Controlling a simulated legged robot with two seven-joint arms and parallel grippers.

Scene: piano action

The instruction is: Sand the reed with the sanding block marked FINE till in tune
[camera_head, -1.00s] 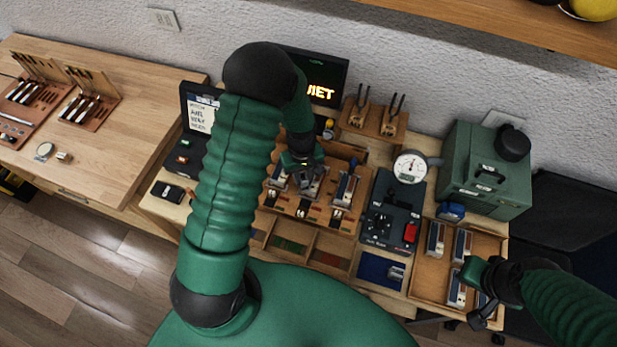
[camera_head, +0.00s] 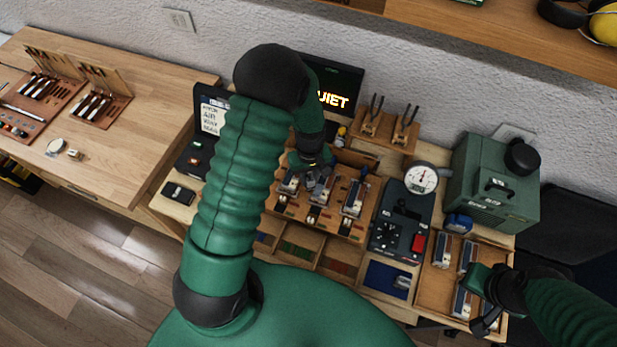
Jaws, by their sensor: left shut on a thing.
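My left gripper (camera_head: 317,176) is over the wooden rack (camera_head: 335,226) at the middle of the bench. It is shut on a small grey block (camera_head: 321,184) above the rack's middle station; no marking on it is readable. Pale metal-and-wood pieces sit in the stations on either side, one at the right (camera_head: 353,197) and one at the left (camera_head: 289,185). The gripper and arm partly hide the middle station, so contact with a reed cannot be told. My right gripper (camera_head: 481,312) is at the right tray, its fingers dark and unclear.
The wooden tray (camera_head: 436,286) at the right holds several similar pieces. A dark control box (camera_head: 398,238) with a round gauge (camera_head: 421,178) stands beside the rack. A screen (camera_head: 335,88) behind shows "QUIET". A green case (camera_head: 495,185) stands at the back right.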

